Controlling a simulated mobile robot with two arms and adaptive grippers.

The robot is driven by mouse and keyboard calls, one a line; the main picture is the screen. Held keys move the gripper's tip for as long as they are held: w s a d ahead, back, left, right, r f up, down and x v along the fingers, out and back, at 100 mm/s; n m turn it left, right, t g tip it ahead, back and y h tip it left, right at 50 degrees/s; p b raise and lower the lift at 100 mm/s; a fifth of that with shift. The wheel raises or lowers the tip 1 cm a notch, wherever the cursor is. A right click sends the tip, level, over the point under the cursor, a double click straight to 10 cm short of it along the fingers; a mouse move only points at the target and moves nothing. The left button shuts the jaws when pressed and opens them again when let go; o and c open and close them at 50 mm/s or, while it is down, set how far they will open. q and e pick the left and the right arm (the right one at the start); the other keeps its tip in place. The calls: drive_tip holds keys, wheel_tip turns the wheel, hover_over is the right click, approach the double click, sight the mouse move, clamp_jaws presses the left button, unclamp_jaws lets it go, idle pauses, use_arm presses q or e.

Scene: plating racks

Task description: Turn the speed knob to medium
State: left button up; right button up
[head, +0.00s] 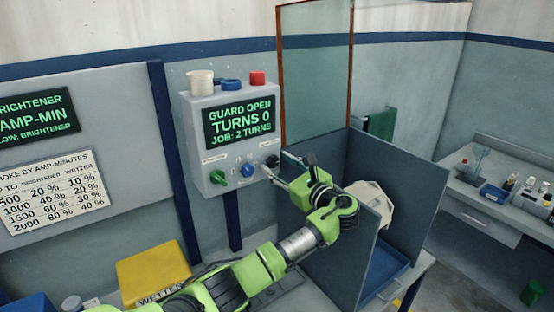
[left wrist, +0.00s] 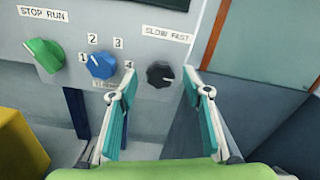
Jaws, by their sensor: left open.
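The speed knob (left wrist: 159,74) is a small black dial under a "SLOW FAST" label in the left wrist view. Its pale mark seems to point right, toward the FAST side. In the head view the knob (head: 272,161) is at the right of the grey control box (head: 236,172). My left gripper (head: 275,164) reaches toward it from the lower right. In the left wrist view the open left gripper (left wrist: 159,80) has one finger on each side of the knob, with visible space between them and it. Contact cannot be told. My right gripper is not in view.
A green STOP RUN knob (left wrist: 43,55) and a blue numbered knob (left wrist: 101,64) sit left of the speed knob. The box screen (head: 239,122) reads "GUARD OPEN, TURNS 0, JOB: 2 TURNS". A blue-grey panel (head: 325,205) stands close to the right.

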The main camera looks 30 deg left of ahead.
use_arm(q)
drive_tip(key=shift+w+a, duration=0.2)
drive_tip(key=shift+a, duration=0.4)
drive_tip(key=c, duration=1.1)
drive_tip(key=shift+f, duration=0.1)
drive_tip(key=n+b, duration=0.3)
drive_tip(key=n, duration=0.1)
drive_tip(key=shift+f, duration=0.25)
drive_tip(key=n+b, duration=0.5)
drive_tip(key=b, duration=0.1)
drive_tip(key=n+b, duration=0.6)
drive_tip(key=shift+s+f+b, duration=0.1)
drive_tip(key=shift+f+b, duration=0.1)
drive_tip(key=shift+b, duration=0.2)
drive_tip(key=shift+r+n+b, duration=0.15)
drive_tip(key=shift+n+b, duration=0.95)
drive_tip(key=shift+n, duration=0.3)
